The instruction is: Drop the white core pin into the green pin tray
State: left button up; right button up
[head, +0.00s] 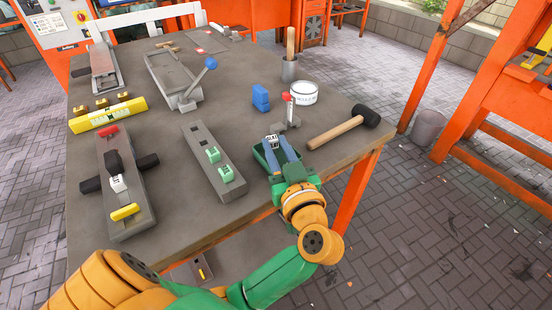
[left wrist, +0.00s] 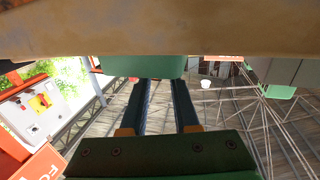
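My left gripper (head: 273,143) reaches over the near right part of the table. Its fingers stand slightly apart, with a small white block with dark marks, the white core pin (head: 272,142), filling the gap at their tips. The green pin tray (head: 292,152) is right below and around the fingertips, partly hidden by them. In the left wrist view the two dark fingers (left wrist: 160,90) point up the picture, and their tips end near a green surface, so the pin does not show there. My right gripper is out of view.
A black-headed mallet (head: 338,131) lies just right of the tray. A grey block with green clips (head: 213,162) lies to the left, with bare table between.

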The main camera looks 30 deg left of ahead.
pick_arm(q)
jog(key=o, duration=0.5)
jog(key=p+v, duration=0.3)
jog(key=v, duration=0.3)
jog(key=shift+s+d+r, duration=0.1)
jog(key=shift+s+d, duration=0.25)
jog(key=shift+d, duration=0.1)
